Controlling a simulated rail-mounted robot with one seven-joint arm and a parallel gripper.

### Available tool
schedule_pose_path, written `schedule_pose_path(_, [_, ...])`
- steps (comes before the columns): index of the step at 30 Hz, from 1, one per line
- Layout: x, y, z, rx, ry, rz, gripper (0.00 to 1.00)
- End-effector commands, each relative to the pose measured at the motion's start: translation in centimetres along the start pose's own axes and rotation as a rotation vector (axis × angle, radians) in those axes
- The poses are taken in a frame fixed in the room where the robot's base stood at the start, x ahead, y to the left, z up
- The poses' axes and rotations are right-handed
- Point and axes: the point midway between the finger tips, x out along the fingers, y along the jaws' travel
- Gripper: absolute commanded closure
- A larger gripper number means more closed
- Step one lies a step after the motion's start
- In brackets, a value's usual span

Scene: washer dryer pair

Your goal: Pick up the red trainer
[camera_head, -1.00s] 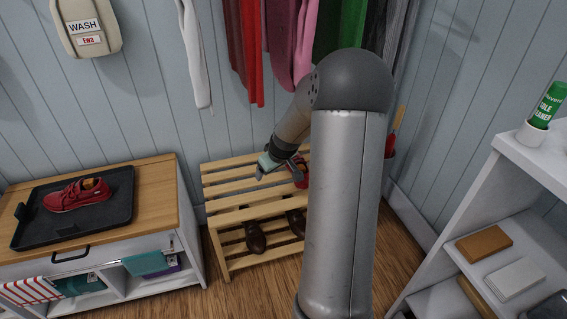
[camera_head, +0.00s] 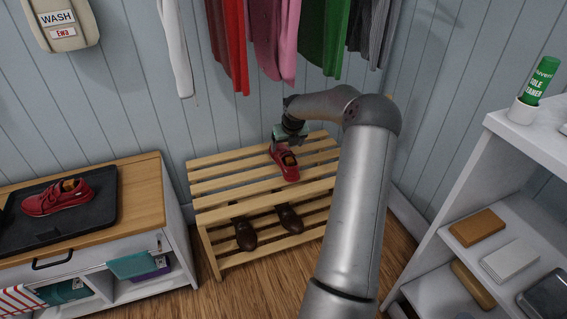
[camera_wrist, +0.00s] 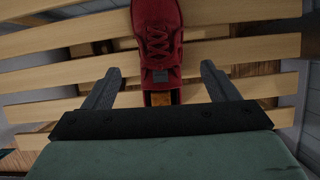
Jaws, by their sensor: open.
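A red trainer (camera_head: 285,163) sits on the top slats of the wooden shoe rack, its toe toward the wall. In the wrist view the red trainer (camera_wrist: 158,42) lies at top centre, with laces and a grey tag showing. My gripper (camera_head: 279,141) is over the rack at the trainer. In the wrist view my gripper (camera_wrist: 161,74) is open, its two fingers on either side of the trainer's heel end with gaps between. A second red trainer (camera_head: 57,196) lies on a black tray (camera_head: 98,222) on the cabinet at left.
The slatted rack (camera_head: 222,178) has brown shoes (camera_head: 245,233) on its lower level. Clothes (camera_head: 283,35) hang above it. A white shelf unit (camera_head: 447,195) stands at right and the wood-topped cabinet (camera_head: 143,200) at left.

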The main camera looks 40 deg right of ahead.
Motion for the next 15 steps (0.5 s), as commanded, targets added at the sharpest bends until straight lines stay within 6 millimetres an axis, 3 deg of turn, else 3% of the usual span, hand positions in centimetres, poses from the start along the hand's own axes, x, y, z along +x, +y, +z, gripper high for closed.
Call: schedule_pose_path(15, [6.8,0.1,-0.2,0.004,0.001,0.001,0.19])
